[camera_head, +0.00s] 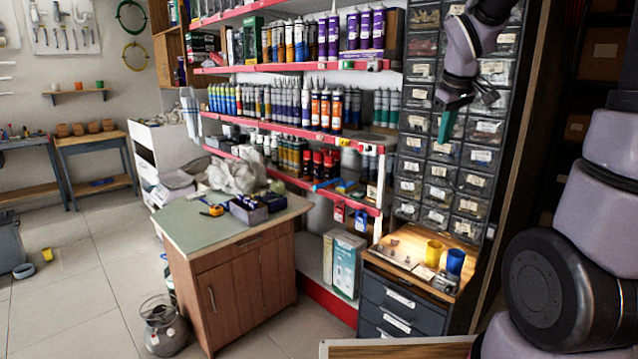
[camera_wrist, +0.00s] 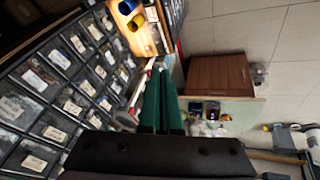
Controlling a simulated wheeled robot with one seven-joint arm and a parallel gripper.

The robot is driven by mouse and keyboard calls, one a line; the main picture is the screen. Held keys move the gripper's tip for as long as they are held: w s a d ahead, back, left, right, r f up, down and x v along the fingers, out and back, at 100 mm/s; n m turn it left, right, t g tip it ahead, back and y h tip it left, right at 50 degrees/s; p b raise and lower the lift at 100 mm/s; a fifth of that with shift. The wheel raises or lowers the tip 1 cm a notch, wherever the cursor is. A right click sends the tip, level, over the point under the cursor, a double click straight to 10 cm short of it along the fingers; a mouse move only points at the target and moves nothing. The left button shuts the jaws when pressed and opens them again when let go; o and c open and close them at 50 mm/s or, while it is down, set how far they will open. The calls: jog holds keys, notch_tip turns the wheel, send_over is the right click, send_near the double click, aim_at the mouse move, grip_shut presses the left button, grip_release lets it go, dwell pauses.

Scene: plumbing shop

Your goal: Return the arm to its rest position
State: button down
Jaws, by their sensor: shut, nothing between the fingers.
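My gripper (camera_head: 447,124) is at the upper right of the head view, raised in front of the wall of small parts drawers (camera_head: 440,165). Its green fingers point down. In the wrist view the two green fingers (camera_wrist: 161,100) lie close together with nothing between them. My gripper is shut and empty. My arm comes in from the upper right, and its lower links fill the right edge of the head view.
Below stands a dark drawer cabinet (camera_head: 400,305) with a yellow cup (camera_head: 433,253) and a blue cup (camera_head: 455,262) on its wooden top. Shelves of bottles and tubes (camera_head: 300,66) stand left. A wooden cabinet (camera_head: 235,285) stands on open floor (camera_head: 75,290).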

jog(key=s+a+r+m+y, duration=0.1)
jog(key=s+r+m, duration=0.1)
jog(key=s, duration=0.4)
jog(key=s+a+r+m+t+y, duration=0.1)
jog(key=s+a+r+m, duration=0.1)
jog(key=s+m, duration=0.2)
jog(key=s+a+r+m+t, duration=0.1)
jog(key=s+a+r+m, duration=0.1)
jog(key=s, duration=0.7)
jog(key=shift+s+r+m+y, duration=0.2)
jog(key=shift+s+m+y, duration=0.15)
jog(key=shift+m+y, duration=0.05)
